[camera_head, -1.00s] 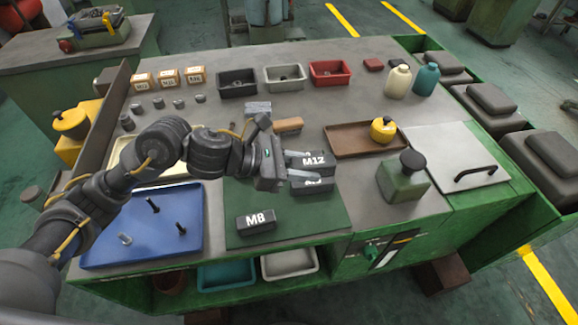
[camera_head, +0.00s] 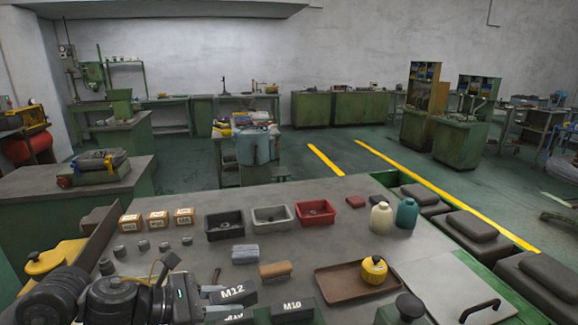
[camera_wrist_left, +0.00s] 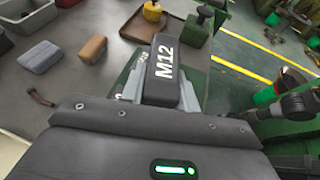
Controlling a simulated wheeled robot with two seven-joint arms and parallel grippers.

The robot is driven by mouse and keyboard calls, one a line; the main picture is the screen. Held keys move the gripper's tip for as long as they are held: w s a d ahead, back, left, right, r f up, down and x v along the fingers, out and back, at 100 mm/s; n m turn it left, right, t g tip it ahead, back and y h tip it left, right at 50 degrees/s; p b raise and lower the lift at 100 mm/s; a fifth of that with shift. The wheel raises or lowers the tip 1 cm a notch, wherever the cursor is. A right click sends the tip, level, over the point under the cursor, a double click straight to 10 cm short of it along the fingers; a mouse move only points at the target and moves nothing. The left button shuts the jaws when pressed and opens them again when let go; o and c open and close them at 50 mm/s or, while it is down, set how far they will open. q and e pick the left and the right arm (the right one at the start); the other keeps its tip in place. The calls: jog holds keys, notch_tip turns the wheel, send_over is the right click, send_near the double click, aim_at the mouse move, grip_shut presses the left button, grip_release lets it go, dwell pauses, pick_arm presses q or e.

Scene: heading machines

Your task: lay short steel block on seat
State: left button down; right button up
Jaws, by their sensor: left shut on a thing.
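My left gripper (camera_head: 214,298) is shut on a dark block marked M12 (camera_head: 234,292), which fills much of the left wrist view (camera_wrist_left: 165,72) between the two fingers. A second dark block, which seems marked M10 (camera_head: 292,308), lies to its right at the bottom of the head view. Another lettered block (camera_head: 235,315) shows partly below the held one; its mark is hard to read. Which block is the short steel one I cannot tell. No clear seat can be told apart; the green mat's surface is mostly cut off or hidden. My right gripper is not in view.
A brown tray (camera_head: 335,291) with a yellow can (camera_head: 373,269) stands to the right. A grey folded thing (camera_head: 245,253) and a brown brush (camera_head: 275,269) lie behind the blocks. Black (camera_head: 224,229), grey (camera_head: 274,221) and red (camera_head: 316,217) bins stand farther back.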

pick_arm(q)
jog(key=s+a+f+n+t+y, duration=0.1)
jog(key=s+a+f+t, duration=0.1)
jog(key=a+f, duration=0.4)
jog(key=s+a, duration=0.1)
jog(key=a, duration=0.2)
jog(key=shift+a+n, duration=0.35)
jog(key=shift+n, duration=0.05)
jog(key=shift+d, duration=0.15)
jog(key=shift+f, duration=0.1)
jog(key=shift+a, duration=0.3)
